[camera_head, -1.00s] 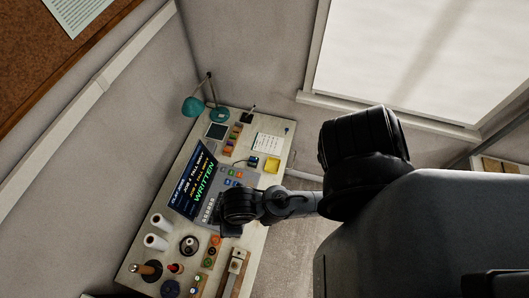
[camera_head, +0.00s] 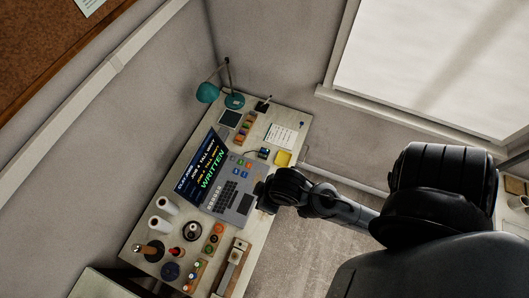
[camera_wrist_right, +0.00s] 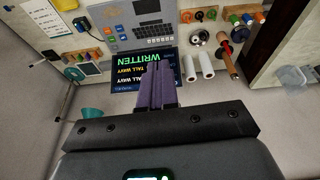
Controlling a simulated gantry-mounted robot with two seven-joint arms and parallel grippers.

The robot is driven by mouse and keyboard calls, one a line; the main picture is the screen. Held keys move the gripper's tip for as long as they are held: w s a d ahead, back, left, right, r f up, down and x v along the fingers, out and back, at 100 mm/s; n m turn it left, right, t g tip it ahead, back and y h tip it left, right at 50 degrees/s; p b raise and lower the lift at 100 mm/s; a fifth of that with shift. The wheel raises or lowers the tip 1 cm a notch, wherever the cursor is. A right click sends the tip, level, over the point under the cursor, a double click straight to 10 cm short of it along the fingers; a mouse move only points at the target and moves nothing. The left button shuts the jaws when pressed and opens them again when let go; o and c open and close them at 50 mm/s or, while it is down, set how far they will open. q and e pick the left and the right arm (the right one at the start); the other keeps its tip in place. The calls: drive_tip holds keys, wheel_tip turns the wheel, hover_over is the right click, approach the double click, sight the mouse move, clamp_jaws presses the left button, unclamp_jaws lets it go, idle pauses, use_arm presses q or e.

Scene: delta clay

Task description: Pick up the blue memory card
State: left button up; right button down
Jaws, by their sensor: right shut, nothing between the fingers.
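A grey console (camera_head: 230,198) with a keyboard lies on the desk, and its lit screen (camera_head: 203,168) reads "WRITTEN". The console also shows upside down in the right wrist view (camera_wrist_right: 145,27). Several small coloured squares, some of them blue (camera_head: 248,166), sit at one end of the console. I cannot tell whether any of them is the blue memory card. My right gripper (camera_wrist_right: 158,68) has its purple fingers shut together and empty, in front of the screen in the wrist view. In the head view my right wrist hides most of it at the console's right edge. My left gripper is not in view.
A teal lamp (camera_head: 208,93), a small rack (camera_head: 245,127), a white sheet (camera_head: 280,137) and a yellow pad (camera_head: 283,158) are at the far end.

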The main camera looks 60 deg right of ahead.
drive_tip(key=c, duration=1.8)
unclamp_jaws()
drive_tip(key=o, duration=1.2)
drive_tip(key=shift+d, duration=0.15)
drive_tip(key=shift+c, duration=0.2)
